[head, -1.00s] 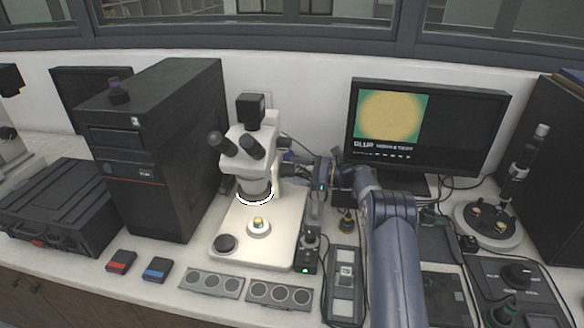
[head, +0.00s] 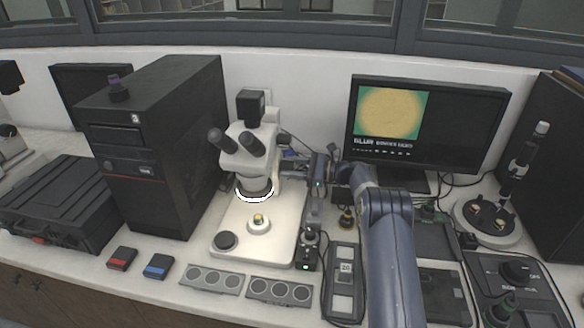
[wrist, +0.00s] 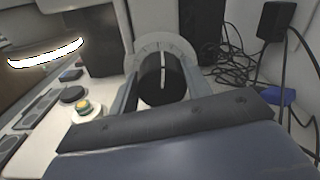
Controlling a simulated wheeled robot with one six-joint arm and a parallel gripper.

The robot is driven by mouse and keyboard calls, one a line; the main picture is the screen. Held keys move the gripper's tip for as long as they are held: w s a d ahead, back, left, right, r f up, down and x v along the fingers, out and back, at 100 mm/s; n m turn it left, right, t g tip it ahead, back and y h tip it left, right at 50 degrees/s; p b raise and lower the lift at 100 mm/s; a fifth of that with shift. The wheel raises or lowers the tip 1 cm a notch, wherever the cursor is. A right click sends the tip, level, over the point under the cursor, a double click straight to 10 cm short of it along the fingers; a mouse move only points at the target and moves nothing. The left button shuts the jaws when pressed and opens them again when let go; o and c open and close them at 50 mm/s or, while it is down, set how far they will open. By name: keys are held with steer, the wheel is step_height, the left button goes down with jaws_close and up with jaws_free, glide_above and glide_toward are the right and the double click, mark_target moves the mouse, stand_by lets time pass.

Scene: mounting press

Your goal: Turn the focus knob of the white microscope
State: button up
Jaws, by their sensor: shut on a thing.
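The white microscope (head: 252,148) stands left of the middle of the bench, with a lit ring under its head. Its black focus knob (wrist: 161,78) shows in the wrist view, with a white line across its face and a pale marked dial (wrist: 168,43) behind it. My gripper (wrist: 160,84) is shut on the knob, one finger on each side. In the head view my gripper (head: 296,164) reaches the microscope's right side and hides the knob. A small yellow-topped sample (head: 259,219) sits on the white base.
The monitor (head: 428,128) behind my arm shows a yellow disc on green and the word BLUR. A black computer tower (head: 165,150) stands close left of the microscope. Grey trays (head: 213,280) lie in front. Loose black cables (wrist: 236,70) lie beyond the knob.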

steer(key=shift+f+b, duration=0.15)
steer(key=shift+b, duration=0.4)
steer(key=shift+f+n+b, duration=0.1)
steer(key=shift+n+b, duration=0.2)
steer(key=shift+b, duration=0.1)
steer(key=n+b, duration=0.1)
steer(key=b, duration=0.2)
steer(key=shift+f+n+b, duration=0.15)
steer(key=shift+n+b, duration=0.2)
steer(key=shift+n, duration=0.05)
steer(key=n+b, duration=0.2)
steer(key=b, duration=0.2)
steer(key=shift+s+n, duration=0.1)
steer(key=shift+n, duration=0.2)
steer(key=shift+n+b, duration=0.9)
steer(key=shift+b, duration=0.2)
steer(key=shift+r, duration=0.25)
steer(key=o, duration=1)
